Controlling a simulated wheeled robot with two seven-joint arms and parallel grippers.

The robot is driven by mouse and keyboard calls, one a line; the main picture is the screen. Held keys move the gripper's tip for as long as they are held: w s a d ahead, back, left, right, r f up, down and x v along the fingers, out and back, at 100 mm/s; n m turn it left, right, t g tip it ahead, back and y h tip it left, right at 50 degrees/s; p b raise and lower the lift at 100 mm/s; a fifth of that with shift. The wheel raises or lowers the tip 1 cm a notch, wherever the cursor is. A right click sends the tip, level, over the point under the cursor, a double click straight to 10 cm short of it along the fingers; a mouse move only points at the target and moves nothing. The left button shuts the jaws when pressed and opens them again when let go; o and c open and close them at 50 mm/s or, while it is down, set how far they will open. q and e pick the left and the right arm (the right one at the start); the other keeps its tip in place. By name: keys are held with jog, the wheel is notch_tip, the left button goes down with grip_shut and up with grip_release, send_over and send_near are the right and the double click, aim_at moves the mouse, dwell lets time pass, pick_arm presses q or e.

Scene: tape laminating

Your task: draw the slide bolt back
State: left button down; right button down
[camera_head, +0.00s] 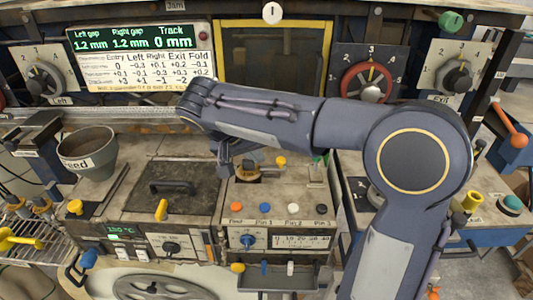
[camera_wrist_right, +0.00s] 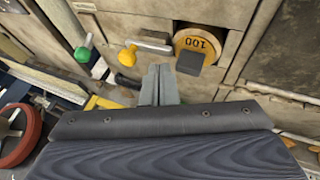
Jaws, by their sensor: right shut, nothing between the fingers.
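A short metal rod (camera_wrist_right: 153,42) with a yellow knob (camera_wrist_right: 128,56) lies against the grey panel in the right wrist view; it looks like the slide bolt. The yellow knob also shows in the head view (camera_head: 281,161), beside the wrist of my right arm. My right gripper (camera_wrist_right: 159,72) is shut and empty, its fingertips close to the rod and knob; I cannot tell if they touch. In the head view the right gripper (camera_head: 227,162) is mostly hidden under its own wrist. My left gripper is not in view.
A round brass plate marked 100 (camera_wrist_right: 200,42) with a dark block sits beside the rod. A green knob (camera_wrist_right: 83,54) is on the other side. In the head view, a grey funnel cup (camera_head: 88,150) and a dark hatch with a handle (camera_head: 172,205) lie left of my right arm.

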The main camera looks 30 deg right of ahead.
jog(key=shift+s+d+f, duration=0.1)
jog(key=shift+s+d, duration=0.2)
jog(key=shift+d, duration=0.3)
jog(key=shift+s+d+f, duration=0.1)
jog(key=shift+s+d, duration=0.2)
jog(key=shift+d, duration=0.25)
jog(key=shift+s+d+f+b, duration=0.2)
jog(key=shift+s+d+b, duration=0.1)
jog(key=shift+d, duration=0.3)
jog(key=shift+r, duration=0.1)
